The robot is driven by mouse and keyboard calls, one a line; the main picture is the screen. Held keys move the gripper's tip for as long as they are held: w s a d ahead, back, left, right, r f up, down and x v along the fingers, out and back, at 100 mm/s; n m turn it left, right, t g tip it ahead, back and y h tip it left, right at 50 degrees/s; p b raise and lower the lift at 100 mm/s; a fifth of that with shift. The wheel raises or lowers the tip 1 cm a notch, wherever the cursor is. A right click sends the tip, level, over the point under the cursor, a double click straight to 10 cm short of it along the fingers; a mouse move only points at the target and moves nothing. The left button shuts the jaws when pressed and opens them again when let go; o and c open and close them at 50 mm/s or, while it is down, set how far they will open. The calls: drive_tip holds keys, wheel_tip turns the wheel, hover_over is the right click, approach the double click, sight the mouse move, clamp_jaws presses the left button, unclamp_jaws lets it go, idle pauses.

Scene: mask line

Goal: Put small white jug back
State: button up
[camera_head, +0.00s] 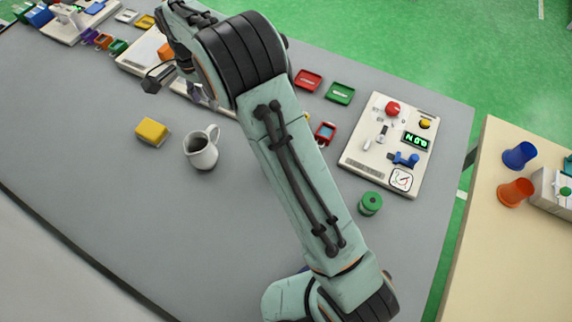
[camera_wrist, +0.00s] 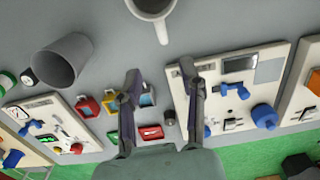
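The small white jug (camera_head: 202,155) stands upright on the grey table, with its handle towards the upper right. In the wrist view the jug (camera_wrist: 152,6) is cut by the top edge, with its handle pointing down the picture. My gripper (camera_wrist: 160,75) is open with nothing between its fingers, and the jug lies beyond its fingertips, apart from them. In the head view my arm hides most of the gripper.
A yellow block (camera_head: 152,131) lies left of the jug. A grey cup (camera_wrist: 64,60) shows in the wrist view. A control panel (camera_head: 367,157), red tray (camera_head: 308,80) and green tray (camera_head: 340,93) lie right. A green spool (camera_head: 370,204) stands nearby. The front table is clear.

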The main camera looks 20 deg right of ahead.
drive_tip(key=s+d+r+n, duration=0.2)
drive_tip(key=s+d+r, duration=0.25)
drive_tip(key=s, duration=0.25)
drive_tip(key=s+d+r+n, duration=0.2)
drive_tip(key=s+d+r, duration=0.1)
drive_tip(key=s+r, duration=0.3)
drive_tip(key=s+d+f+n, duration=0.1)
drive_tip(key=s+d+n, duration=0.1)
drive_tip(key=s, duration=0.7)
drive_tip(key=s+d+f+n, duration=0.1)
drive_tip(key=s+n, duration=0.3)
drive_tip(key=s, duration=0.6)
drive_tip(key=shift+d+f+y, duration=0.15)
drive_tip(key=shift+d+y, duration=0.25)
drive_tip(key=shift+d, duration=0.25)
drive_tip(key=shift+s, duration=0.1)
